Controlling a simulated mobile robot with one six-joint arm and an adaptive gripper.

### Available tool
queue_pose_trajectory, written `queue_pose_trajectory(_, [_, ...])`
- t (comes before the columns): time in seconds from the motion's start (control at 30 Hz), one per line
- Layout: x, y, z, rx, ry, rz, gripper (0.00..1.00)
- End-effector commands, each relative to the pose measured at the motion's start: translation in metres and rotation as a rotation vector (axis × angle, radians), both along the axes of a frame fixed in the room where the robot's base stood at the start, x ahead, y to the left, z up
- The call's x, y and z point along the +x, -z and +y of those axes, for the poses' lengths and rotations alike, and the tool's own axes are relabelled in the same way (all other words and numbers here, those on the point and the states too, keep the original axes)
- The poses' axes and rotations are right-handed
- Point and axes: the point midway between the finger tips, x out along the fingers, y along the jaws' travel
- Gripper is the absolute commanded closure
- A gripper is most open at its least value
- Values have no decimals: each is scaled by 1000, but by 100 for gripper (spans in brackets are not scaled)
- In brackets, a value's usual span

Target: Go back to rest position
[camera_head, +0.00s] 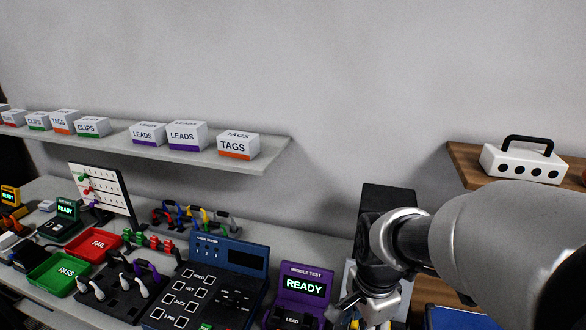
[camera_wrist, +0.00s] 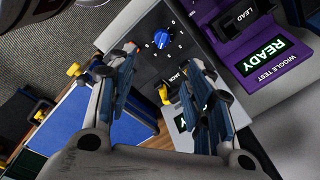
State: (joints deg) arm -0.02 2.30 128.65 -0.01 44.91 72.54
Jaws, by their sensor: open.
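My gripper (camera_wrist: 160,90) is open in the wrist view. Its two blue and black fingers stand apart, and no object shows held between them. Beyond the fingers is a dark panel with a blue knob (camera_wrist: 162,39) and a label reading JACK. In the head view my arm comes in from the right and its wrist hangs over the bench front, partly hiding what is behind it. A purple wiggle test unit (camera_head: 301,287) reading READY stands left of my gripper, and it shows at the upper right in the wrist view (camera_wrist: 236,58).
A blue cable tester (camera_head: 215,280) stands left of the wiggle unit. A red FAIL tray (camera_head: 93,245) and green PASS tray (camera_head: 60,272) lie farther left. A wall shelf (camera_head: 235,162) holds labelled boxes. A wooden shelf (camera_head: 470,160) with a white handled box (camera_head: 523,163) is near my arm.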

Motion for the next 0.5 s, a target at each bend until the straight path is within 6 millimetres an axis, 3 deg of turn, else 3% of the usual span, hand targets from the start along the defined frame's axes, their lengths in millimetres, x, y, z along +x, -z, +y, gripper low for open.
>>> queue_pose_trajectory(0.03, [-10, -19, 0, -9, -99, -39, 53])
queue_pose_trajectory(0.2, [-51, -64, -1, -74, -504, -146, 53])
queue_pose_trajectory(0.33, [-84, -86, -1, -150, -799, -215, 53])
queue_pose_trajectory(0.5, [-116, -98, -1, -246, -1086, -269, 53])
